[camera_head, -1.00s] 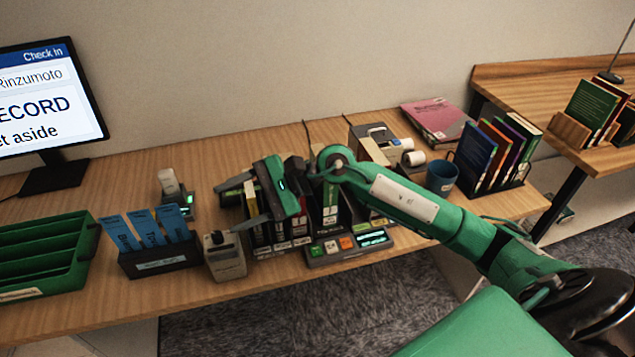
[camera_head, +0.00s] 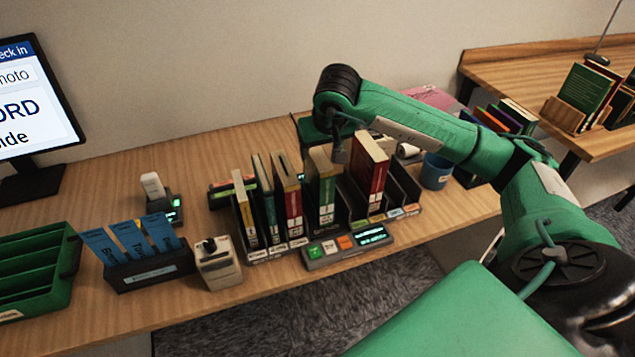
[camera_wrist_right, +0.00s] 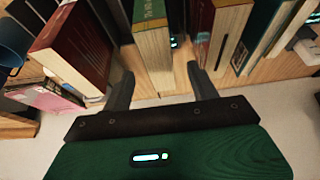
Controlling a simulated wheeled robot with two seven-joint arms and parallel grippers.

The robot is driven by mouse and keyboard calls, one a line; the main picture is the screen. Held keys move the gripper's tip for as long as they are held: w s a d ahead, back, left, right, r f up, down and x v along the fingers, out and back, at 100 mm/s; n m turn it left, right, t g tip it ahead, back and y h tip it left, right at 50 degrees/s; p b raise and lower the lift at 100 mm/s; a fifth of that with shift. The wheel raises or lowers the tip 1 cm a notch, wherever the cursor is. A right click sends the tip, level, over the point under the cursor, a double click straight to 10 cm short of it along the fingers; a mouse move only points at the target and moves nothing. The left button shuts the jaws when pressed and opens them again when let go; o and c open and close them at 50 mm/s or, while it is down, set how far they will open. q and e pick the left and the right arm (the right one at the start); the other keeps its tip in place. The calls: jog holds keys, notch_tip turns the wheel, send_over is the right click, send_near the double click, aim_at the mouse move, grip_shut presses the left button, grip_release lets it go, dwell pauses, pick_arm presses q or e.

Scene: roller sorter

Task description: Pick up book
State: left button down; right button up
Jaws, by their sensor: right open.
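Several books stand upright in a dark slotted rack: a yellow book (camera_head: 244,208), a dark green one (camera_head: 264,200), a red-orange one (camera_head: 288,195), a green book (camera_head: 322,188) and a thick red book (camera_head: 370,168). My right gripper (camera_head: 330,146) is behind the green book, partly hidden by it. In the right wrist view the gripper (camera_wrist_right: 158,74) is open, its fingers on either side of the green book (camera_wrist_right: 152,42); I cannot tell whether they touch it. The red book (camera_wrist_right: 78,45) is outside the left finger. My left gripper is not in view.
A button panel (camera_head: 348,244) sits in front of the rack. A grey device (camera_head: 218,266), a holder of blue cards (camera_head: 150,270) and a green tray (camera_head: 35,275) stand left. A blue mug (camera_head: 437,171) stands right. The desk behind the left books is mostly clear.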

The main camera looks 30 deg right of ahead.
aim_at(319, 157)
jog(key=x, duration=0.3)
jog(key=shift+w+f, duration=0.1)
jog(key=shift+f, duration=0.15)
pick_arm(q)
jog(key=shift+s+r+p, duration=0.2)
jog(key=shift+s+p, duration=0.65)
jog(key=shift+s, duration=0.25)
pick_arm(e)
jog(key=x, duration=0.5)
jog(key=shift+f, duration=0.15)
jog(key=c, duration=1.3)
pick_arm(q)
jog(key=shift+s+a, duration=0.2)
pick_arm(e)
grip_shut()
